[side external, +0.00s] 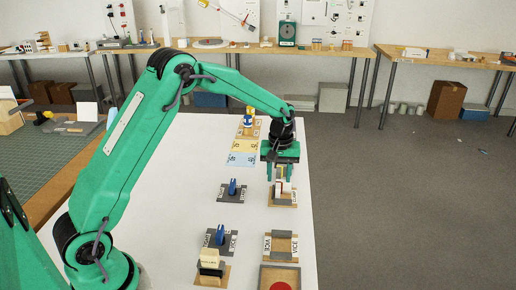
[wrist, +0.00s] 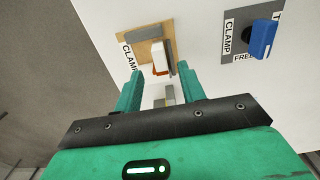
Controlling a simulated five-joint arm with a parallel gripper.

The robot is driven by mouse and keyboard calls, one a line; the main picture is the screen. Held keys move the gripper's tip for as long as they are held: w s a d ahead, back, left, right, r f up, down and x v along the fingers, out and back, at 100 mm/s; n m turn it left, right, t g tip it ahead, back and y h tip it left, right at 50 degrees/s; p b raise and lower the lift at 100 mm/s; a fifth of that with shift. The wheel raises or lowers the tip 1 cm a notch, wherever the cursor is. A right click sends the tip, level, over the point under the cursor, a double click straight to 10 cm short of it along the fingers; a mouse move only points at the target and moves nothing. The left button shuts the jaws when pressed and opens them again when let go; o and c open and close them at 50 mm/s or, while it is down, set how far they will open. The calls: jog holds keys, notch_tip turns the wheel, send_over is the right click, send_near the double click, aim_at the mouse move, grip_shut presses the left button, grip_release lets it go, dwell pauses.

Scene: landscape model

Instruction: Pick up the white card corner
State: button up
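A small white piece with an orange-red lower edge (wrist: 160,60), which looks like the white card corner, stands at the tan CLAMP board (wrist: 147,48) in the wrist view. In the side view the white piece (side external: 286,187) stands upright on the same board (side external: 284,203), beside grey blocks. My gripper (side external: 283,177) points down over it. In the wrist view my gripper (wrist: 160,71) is open, its green fingers on either side of the white piece with gaps visible. The piece's exact corner shape is too small to tell.
A blue handle on a grey CLAMP/FREE plate (side external: 233,189) stands to the left. Nearer are a VICE board (side external: 281,246), a blue VICE handle (side external: 221,239), a cream block (side external: 210,258) and a tray with a red disc (side external: 280,286).

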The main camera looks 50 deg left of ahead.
aim_at(278, 185)
jog(key=shift+f, duration=2.1)
grip_shut()
